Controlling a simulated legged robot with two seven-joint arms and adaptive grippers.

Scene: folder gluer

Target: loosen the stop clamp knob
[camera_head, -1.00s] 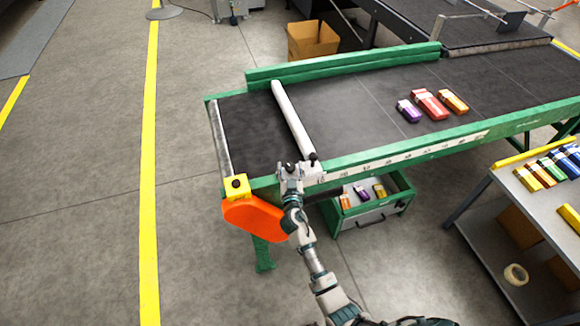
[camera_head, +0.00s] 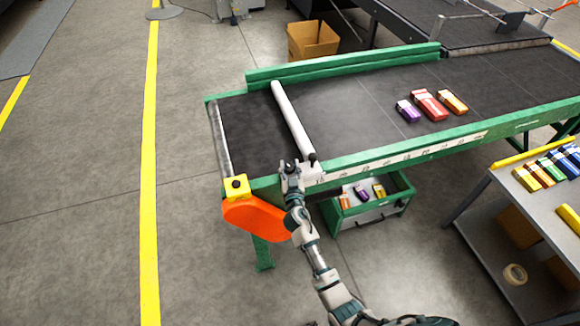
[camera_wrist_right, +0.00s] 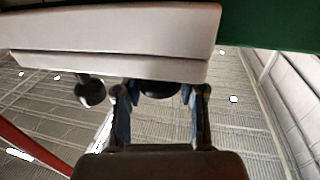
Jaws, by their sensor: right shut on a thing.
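The stop is a pale bar (camera_head: 290,115) lying across the dark conveyor belt, with its white clamp (camera_head: 313,172) on the green front rail. A small black knob (camera_head: 312,157) shows on top of the clamp in the head view. My right gripper (camera_head: 291,166) is at the clamp's left side. In the right wrist view, its fingers (camera_wrist_right: 160,105) are shut on a dark round knob (camera_wrist_right: 158,89) under the pale clamp body (camera_wrist_right: 120,35). A second dark round part (camera_wrist_right: 90,91) hangs to the left, apart from the fingers. My left gripper is not in view.
Purple, red and orange cartons (camera_head: 430,105) lie on the belt to the right. A yellow box with a black button (camera_head: 236,187) and an orange guard (camera_head: 255,217) are close left of my right arm. A green drawer (camera_head: 370,208) with small cartons is below the rail.

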